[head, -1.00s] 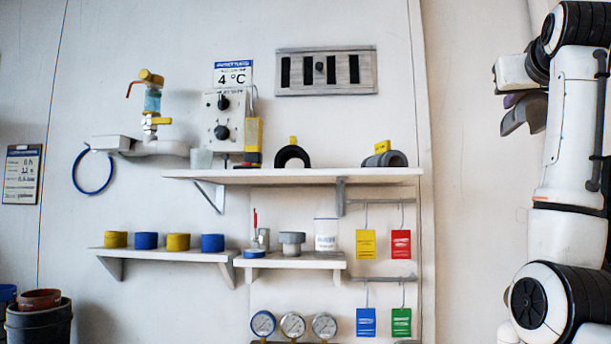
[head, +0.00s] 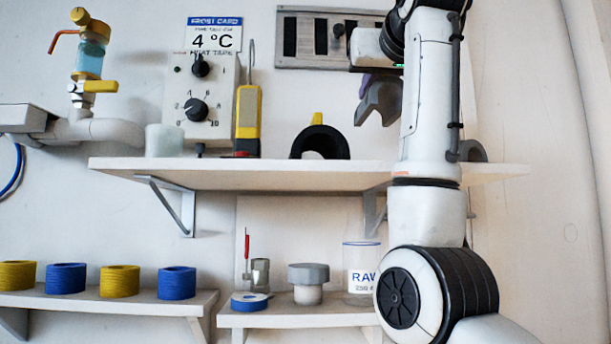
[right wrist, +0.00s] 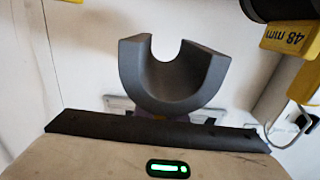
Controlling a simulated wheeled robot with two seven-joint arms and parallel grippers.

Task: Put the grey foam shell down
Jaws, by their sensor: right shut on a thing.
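In the head view my right gripper (head: 367,84) is shut on the grey foam shell (head: 380,103), in the air near the right part of the upper shelf (head: 250,177). The shell is a thick half ring, its opening facing down there. In the right wrist view the shell (right wrist: 135,75) shows beyond the dark bar and pale body of my gripper (right wrist: 158,118), its opening toward the top of the picture. The fingers are mostly hidden. My left gripper is not in view.
A black half ring (head: 300,145) with a yellow tag stands on the upper shelf. A grey piece (head: 474,151) on the shelf is partly behind my arm. A yellow "48 mm" tag (right wrist: 290,38) is close by in the wrist view. A yellow tester (head: 247,120) and pale cup (head: 165,140) stand left.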

